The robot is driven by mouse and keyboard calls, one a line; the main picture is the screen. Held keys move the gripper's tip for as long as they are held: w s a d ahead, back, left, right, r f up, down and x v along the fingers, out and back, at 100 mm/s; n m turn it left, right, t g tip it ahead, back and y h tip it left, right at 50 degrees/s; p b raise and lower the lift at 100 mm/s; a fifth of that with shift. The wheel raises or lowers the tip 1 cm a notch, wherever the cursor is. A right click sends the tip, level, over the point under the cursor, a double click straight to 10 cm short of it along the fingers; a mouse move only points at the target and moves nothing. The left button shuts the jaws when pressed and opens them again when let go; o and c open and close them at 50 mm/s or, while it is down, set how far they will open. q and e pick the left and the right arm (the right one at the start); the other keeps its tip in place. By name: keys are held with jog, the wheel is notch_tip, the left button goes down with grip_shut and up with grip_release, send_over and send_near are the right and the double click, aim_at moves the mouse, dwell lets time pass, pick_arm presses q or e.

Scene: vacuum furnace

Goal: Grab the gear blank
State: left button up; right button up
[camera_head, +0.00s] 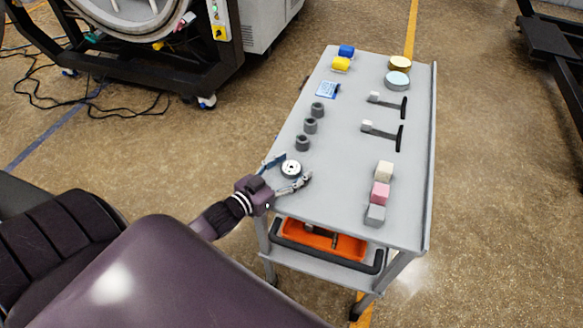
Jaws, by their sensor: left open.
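The gear blank looks to be the small round pale disc with a dark centre hole (291,168), lying near the left edge of the grey cart top. My left gripper (295,166) comes in from the left with its fingers spread, one on each side of the disc. The disc sits between the fingers; I cannot tell whether either finger touches it. My right gripper is not in view.
Several dark grey cylinders (310,126) stand in a row behind the disc. Cream, pink and grey blocks (381,195) stand to the right. The cart's middle (340,160) is clear.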

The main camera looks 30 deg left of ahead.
pick_arm(q)
jog(key=c, duration=1.5)
jog(key=shift+r, duration=0.1)
jog(key=shift+c, duration=0.7)
